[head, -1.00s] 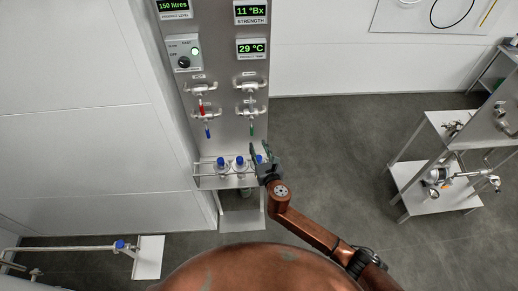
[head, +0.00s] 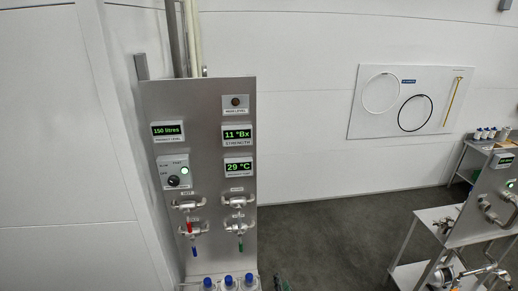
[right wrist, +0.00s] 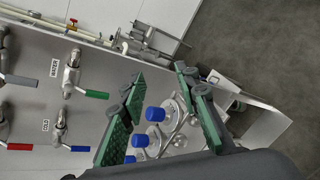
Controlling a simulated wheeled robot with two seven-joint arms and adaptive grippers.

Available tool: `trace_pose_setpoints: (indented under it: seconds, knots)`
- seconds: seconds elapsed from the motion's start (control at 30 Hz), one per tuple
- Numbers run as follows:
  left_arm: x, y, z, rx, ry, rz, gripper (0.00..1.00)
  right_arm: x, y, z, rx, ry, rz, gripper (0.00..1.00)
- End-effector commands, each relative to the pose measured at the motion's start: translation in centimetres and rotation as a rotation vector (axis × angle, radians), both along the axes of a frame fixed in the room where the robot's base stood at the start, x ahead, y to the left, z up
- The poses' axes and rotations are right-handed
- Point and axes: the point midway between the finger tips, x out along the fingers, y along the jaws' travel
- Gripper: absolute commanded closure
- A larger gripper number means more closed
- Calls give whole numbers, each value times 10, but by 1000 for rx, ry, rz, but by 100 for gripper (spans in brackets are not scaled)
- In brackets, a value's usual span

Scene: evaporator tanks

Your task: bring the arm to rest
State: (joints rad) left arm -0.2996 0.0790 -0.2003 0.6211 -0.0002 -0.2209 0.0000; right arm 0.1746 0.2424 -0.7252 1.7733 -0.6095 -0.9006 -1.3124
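My right gripper (right wrist: 158,78) shows in the right wrist view with its two green-padded fingers spread apart and nothing between them. Beyond the fingers, bottles with blue caps (right wrist: 155,114) stand in a rack on the steel panel. In the head view only a small part of the right gripper (head: 281,283) shows at the bottom edge, just right of the blue-capped bottles (head: 229,282). The rest of the right arm is out of the head view. My left gripper is in neither view.
The steel panel (head: 207,105) carries displays, a switch box (head: 176,173) and valves with red, blue and green handles. A steel trolley (head: 430,222) stands at the right. A board with hoops (head: 455,100) hangs on the wall. Grey floor between is clear.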

Motion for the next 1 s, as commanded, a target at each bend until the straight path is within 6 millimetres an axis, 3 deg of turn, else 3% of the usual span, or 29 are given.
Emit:
trace_pose_setpoints:
  seconds: [0.03, 0.2, 0.3, 0.4, 0.6, 1.0]
  knots:
    - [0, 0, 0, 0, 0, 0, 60, -21, -31, -16, 166, 80, -126, 71]
    - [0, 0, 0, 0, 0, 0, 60, -94, -122, -59, 652, 285, -559, 71]
    - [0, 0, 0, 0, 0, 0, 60, -148, -167, -80, 897, 367, -819, 71]
    - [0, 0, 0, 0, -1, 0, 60, -196, -198, -93, 1084, 415, -1041, 71]
    - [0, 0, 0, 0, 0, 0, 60, -265, -234, -102, 1305, 445, -1344, 71]
    - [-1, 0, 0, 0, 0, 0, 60, -367, -270, -98, 1551, 419, -1769, 71]
